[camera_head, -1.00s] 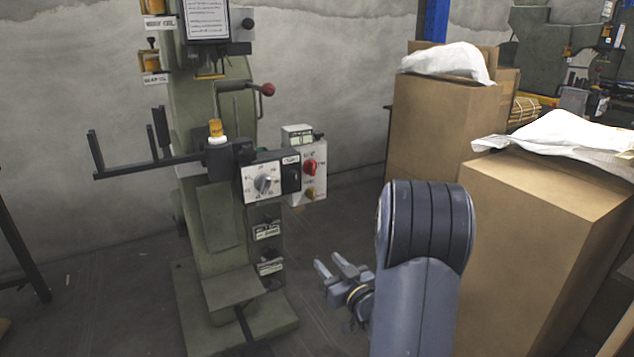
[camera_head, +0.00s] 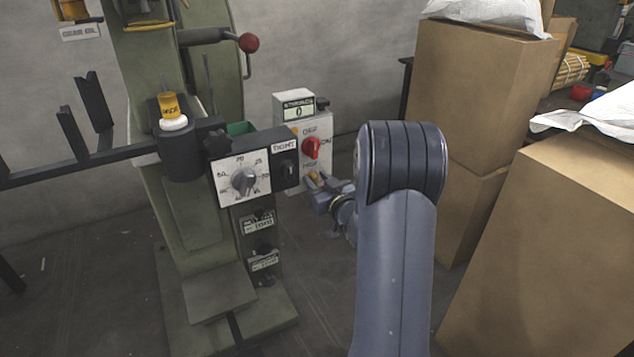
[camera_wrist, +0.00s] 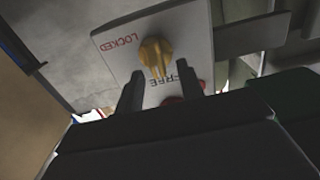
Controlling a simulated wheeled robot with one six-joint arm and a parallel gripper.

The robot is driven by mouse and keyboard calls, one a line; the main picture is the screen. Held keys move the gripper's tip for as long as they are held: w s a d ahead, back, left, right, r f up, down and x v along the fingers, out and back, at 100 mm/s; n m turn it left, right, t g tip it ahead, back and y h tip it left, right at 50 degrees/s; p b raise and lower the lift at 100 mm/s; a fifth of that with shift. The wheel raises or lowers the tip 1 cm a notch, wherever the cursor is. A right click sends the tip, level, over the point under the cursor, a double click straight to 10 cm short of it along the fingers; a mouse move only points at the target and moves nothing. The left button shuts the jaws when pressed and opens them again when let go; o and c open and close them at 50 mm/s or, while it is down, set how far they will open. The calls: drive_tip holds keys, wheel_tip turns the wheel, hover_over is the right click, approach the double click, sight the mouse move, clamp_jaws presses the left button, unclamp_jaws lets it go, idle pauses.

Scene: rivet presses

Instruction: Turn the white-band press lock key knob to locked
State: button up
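The brass-coloured lock key knob (camera_wrist: 155,57) shows in the wrist view on a white panel (camera_wrist: 112,65). LOCKED is printed to its upper left and FREE to its lower right. In the head view the knob (camera_head: 315,178) is small, low on the press's white switch box (camera_head: 319,128). My gripper (camera_wrist: 160,77) is open, with one finger on each side just below the knob in the wrist view. No contact shows. The gripper also shows in the head view (camera_head: 319,187), right beside the knob.
A red selector knob (camera_head: 311,147) sits above the lock knob. A dial box (camera_head: 241,178) adjoins on the left. The green press (camera_head: 190,235) stands behind, with a red-ball lever (camera_head: 249,43) above. Tall cardboard boxes (camera_head: 465,100) stand on the right. Open floor lies between.

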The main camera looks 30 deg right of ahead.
drive_tip(key=shift+w, duration=0.3)
drive_tip(key=shift+c, duration=0.6)
clamp_jaws()
